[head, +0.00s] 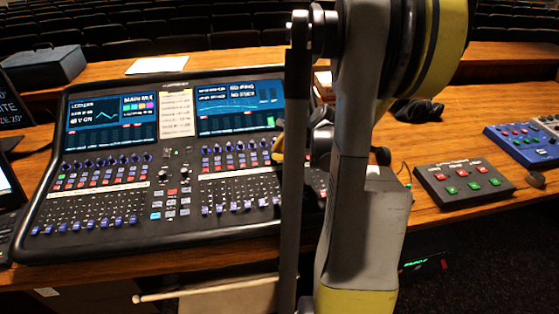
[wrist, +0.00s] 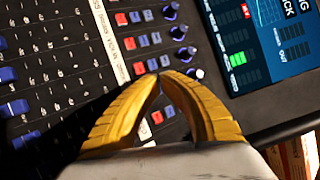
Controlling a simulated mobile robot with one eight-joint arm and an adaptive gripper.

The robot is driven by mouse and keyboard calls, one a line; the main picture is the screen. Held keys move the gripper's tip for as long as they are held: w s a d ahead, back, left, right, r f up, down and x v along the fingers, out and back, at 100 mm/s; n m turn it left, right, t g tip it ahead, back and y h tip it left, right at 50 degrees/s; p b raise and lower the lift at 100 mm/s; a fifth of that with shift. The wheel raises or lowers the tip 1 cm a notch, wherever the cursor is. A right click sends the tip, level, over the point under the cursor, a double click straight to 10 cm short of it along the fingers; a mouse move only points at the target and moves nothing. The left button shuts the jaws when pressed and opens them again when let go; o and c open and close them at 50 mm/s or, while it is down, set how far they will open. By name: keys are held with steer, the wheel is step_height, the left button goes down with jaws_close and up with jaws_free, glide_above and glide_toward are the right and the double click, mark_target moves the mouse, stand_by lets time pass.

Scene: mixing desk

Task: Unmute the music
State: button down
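The mixing desk (head: 107,190) stands on the wooden table, with two lit screens, knobs, small buttons and blue faders. In the wrist view, a white label strip (wrist: 109,40) runs beside red buttons (wrist: 139,68) and blue buttons (wrist: 152,64). Its text is too small to read surely, so I cannot tell which button belongs to the music. My gripper (wrist: 160,77) is over the desk's right part, its yellow fingertips together at the button rows, with nothing between them. I cannot tell whether they touch a button. In the head view my arm hides most of the gripper.
A small box with red and green buttons (head: 464,183) and a blue device (head: 524,144) stand to the right. Black headphones (head: 417,111) lie behind them. A dark case (head: 43,66) is at the back left. Drumsticks (head: 210,288) show below the desk's front edge.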

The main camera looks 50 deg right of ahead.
steer(key=shift+r, duration=0.4)
steer(key=shift+r, duration=0.1)
steer(key=r+p, duration=0.2)
steer(key=r, duration=0.1)
steer(key=r+p, duration=0.2)
steer(key=shift+s+a, duration=0.2)
steer(key=shift+s, duration=0.05)
steer(key=shift+f, duration=0.15)
steer(key=shift+a, duration=0.1)
stand_by(0.4)
